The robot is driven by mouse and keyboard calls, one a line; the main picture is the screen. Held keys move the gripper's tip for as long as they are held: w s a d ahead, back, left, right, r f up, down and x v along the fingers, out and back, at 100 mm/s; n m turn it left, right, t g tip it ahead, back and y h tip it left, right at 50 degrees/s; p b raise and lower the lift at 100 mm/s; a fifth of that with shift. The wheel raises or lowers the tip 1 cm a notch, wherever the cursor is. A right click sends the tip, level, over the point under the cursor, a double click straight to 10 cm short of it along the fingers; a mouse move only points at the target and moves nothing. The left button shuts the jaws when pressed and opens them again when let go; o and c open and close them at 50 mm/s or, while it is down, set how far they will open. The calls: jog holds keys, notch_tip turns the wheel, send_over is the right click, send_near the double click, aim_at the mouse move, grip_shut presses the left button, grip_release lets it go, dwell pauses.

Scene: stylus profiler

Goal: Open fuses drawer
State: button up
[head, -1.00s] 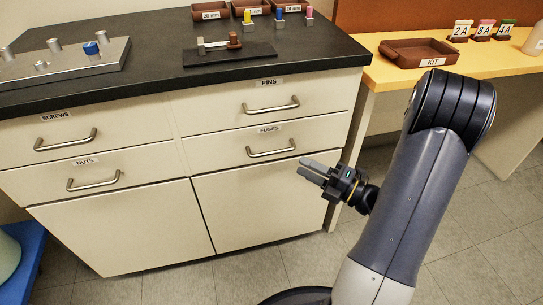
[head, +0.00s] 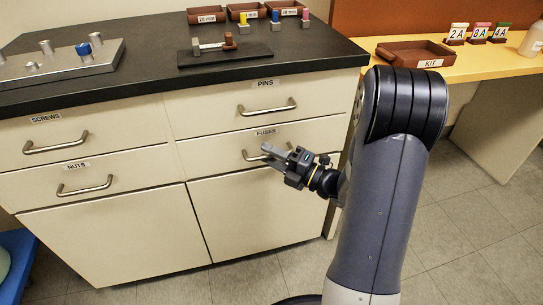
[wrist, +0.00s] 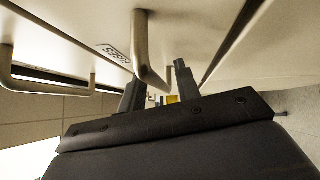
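The fuses drawer (head: 213,158) is the lower drawer in the cabinet's right column, under the label FUSES. It looks shut, with its front flush. Its bar handle (head: 248,157) is partly covered by my gripper (head: 267,155) in the head view. In the wrist view the handle (wrist: 147,50) reaches down between the two fingers of my gripper (wrist: 158,85). The fingers are apart, one on each side of the bar. I cannot tell whether either finger touches it.
The pins drawer (head: 215,110) is directly above, with its own handle. The screws (head: 20,135) and nuts (head: 25,183) drawers are to the left. The black countertop (head: 150,72) overhangs the fronts. Floor (head: 450,240) is clear at right.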

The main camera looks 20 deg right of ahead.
grip_shut()
dwell(0.4)
